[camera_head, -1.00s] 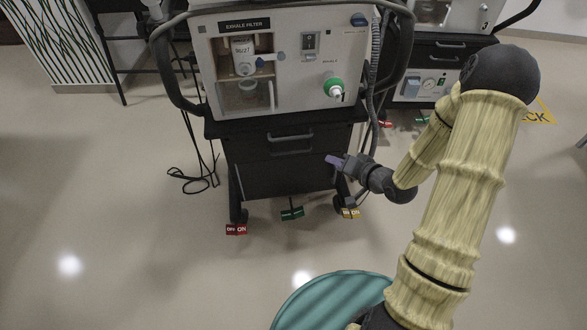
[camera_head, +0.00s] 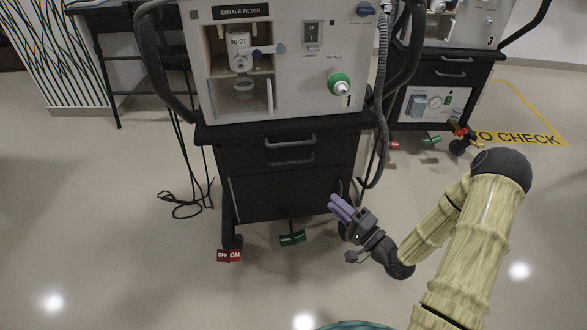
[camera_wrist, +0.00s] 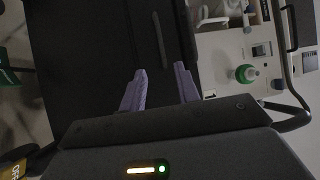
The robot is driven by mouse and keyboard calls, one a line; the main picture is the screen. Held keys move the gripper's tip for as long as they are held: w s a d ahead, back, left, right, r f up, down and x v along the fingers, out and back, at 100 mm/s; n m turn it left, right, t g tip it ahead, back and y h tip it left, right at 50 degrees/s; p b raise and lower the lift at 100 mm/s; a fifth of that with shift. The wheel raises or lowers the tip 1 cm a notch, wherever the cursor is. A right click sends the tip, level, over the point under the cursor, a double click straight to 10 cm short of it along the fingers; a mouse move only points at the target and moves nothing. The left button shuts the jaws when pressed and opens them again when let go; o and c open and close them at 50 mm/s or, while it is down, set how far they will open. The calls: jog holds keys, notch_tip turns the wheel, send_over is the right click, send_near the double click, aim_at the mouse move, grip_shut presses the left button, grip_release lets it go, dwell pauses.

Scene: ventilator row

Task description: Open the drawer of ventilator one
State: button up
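Ventilator one (camera_head: 300,75) is a white unit marked 1 on a black cart, in the middle of the head view. Its drawer (camera_head: 266,154) is a black front below the white unit, with a dark bar handle (camera_head: 290,143); the drawer looks shut. In the wrist view the handle (camera_wrist: 160,38) stands as a vertical bar ahead of the fingers. My gripper (camera_head: 338,204) is in front of the cart's lower right side, below and right of the handle. Its two purple fingers (camera_wrist: 160,90) are apart with nothing between them in the wrist view.
A red tag (camera_head: 229,256) and a green tag (camera_head: 292,238) mark the cart's feet. Cables hang on both sides of the cart. Another ventilator cart (camera_head: 440,80) stands behind at right, near a yellow floor marking (camera_head: 520,138).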

jog(key=b, duration=0.6)
send_near(294, 166)
jog(key=w+a+r, duration=0.2)
jog(key=a+r, duration=0.4)
jog(key=shift+w+a, duration=0.35)
jog(key=shift+w, duration=0.1)
grip_shut()
